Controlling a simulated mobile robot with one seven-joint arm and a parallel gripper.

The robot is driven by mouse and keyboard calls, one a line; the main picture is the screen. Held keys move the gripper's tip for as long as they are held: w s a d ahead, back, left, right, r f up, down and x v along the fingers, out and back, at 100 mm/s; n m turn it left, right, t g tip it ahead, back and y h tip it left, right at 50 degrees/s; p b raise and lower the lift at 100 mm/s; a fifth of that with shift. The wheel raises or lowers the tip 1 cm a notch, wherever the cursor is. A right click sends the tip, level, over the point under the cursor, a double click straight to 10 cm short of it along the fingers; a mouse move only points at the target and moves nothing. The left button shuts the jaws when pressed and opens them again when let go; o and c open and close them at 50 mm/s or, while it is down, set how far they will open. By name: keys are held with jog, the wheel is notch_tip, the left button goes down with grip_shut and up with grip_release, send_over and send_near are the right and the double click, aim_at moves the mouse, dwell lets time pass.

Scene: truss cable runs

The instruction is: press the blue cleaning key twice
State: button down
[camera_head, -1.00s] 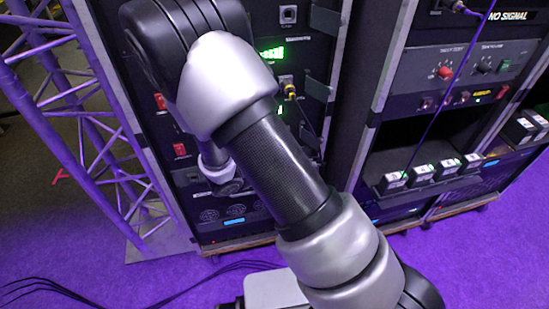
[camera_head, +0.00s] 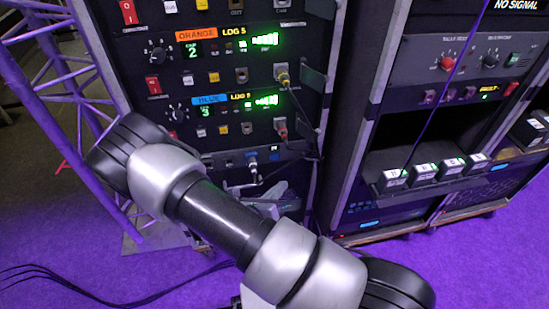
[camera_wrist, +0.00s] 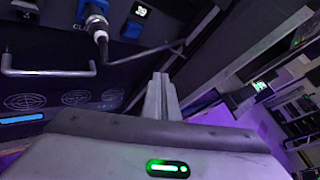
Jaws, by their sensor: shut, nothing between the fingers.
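In the head view a rack unit with a blue label (camera_head: 210,99) reading LOG 5 sits below an orange-labelled one. The panel below it has a blue plug (camera_head: 252,157) and a small blue-lit spot (camera_head: 274,154). I cannot tell which part is the cleaning key. My gripper (camera_wrist: 160,82) is shut and empty, apart from these parts, below and right of them in the wrist view.
A metal handle (camera_wrist: 48,72) juts from the panel in the wrist view. Cables plug into the rack front. A shelf with several small white-topped blocks (camera_head: 425,172) stands right. A truss (camera_head: 60,90) rises left. Purple floor lies in front.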

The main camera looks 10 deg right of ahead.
jog(key=b, duration=0.2)
send_near(278, 158)
jog(key=shift+w+d+f, duration=0.3)
jog(key=shift+w+d, duration=0.1)
jog(key=shift+d, duration=0.3)
jog(key=shift+w+d+f, duration=0.3)
jog(key=shift+w+d, duration=0.1)
jog(key=shift+d, duration=0.3)
jog(key=shift+w+d+f, duration=0.3)
jog(key=shift+w+d, duration=0.1)
jog(key=shift+d, duration=0.3)
jog(key=shift+w, duration=0.4)
jog(key=shift+w, duration=0.55)
dwell(1.0)
jog(key=shift+s, duration=0.95)
jog(key=shift+s+p, duration=0.8)
jog(key=shift+s, duration=1.75)
jog(key=shift+r, duration=0.1)
